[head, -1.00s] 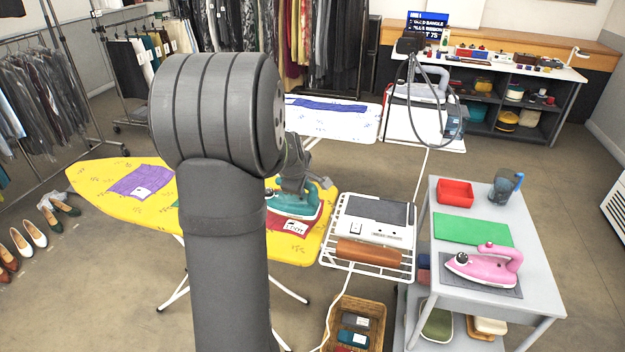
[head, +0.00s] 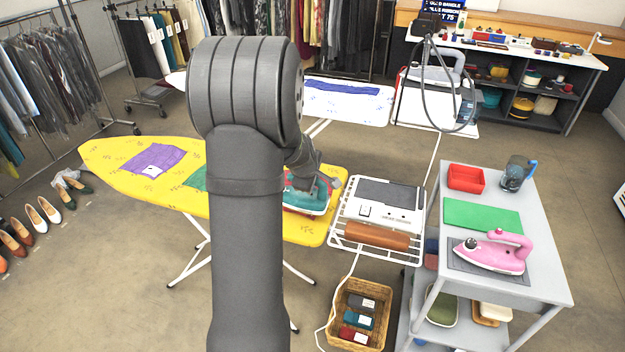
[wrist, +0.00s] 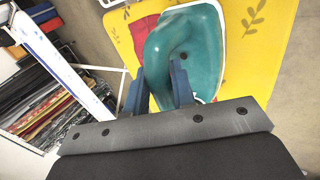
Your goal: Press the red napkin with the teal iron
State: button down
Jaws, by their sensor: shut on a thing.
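The teal iron (head: 306,198) is on the right end of the yellow ironing board (head: 278,228), partly behind my arm in the head view. It fills the middle of the wrist view (wrist: 190,48). My gripper (wrist: 160,78) is shut on the iron, with its two dark fingers at the upper part. The red napkin lies under the iron. Only a red strip of the napkin (wrist: 146,30) shows beside the iron in the wrist view; most of it is covered. I cannot tell how firmly the sole touches it.
A purple cloth (head: 152,159) and a green cloth (head: 195,178) lie further left on the board. A white steam station (head: 385,205) stands on a rack at right. A grey cart (head: 545,262) carries a pink iron (head: 495,252). A basket (head: 357,312) sits on the floor.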

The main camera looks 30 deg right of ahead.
jog(key=shift+w+a+r, duration=0.1)
jog(key=shift+r, duration=0.05)
jog(key=shift+r+m+g+h, duration=0.15)
jog(key=shift+m+g+h, duration=0.2)
jog(key=shift+m, duration=0.55)
jog(key=shift+w+a+r+m+g+h, duration=0.1)
jog(key=shift+r+m+g+h, duration=0.15)
jog(key=shift+m, duration=0.2)
jog(key=shift+r+m+g, duration=0.15)
jog(key=shift+m+g, duration=0.15)
jog(key=shift+m, duration=0.15)
jog(key=r+m+g, duration=0.1)
jog(key=m, duration=0.1)
jog(key=r+m+g, duration=0.1)
jog(key=r+m, duration=0.1)
jog(key=m, duration=0.1)
jog(key=shift+d+g+h, duration=0.2)
jog(key=shift+g+h, duration=0.1)
jog(key=shift+h, duration=0.1)
jog(key=shift+s, duration=0.2)
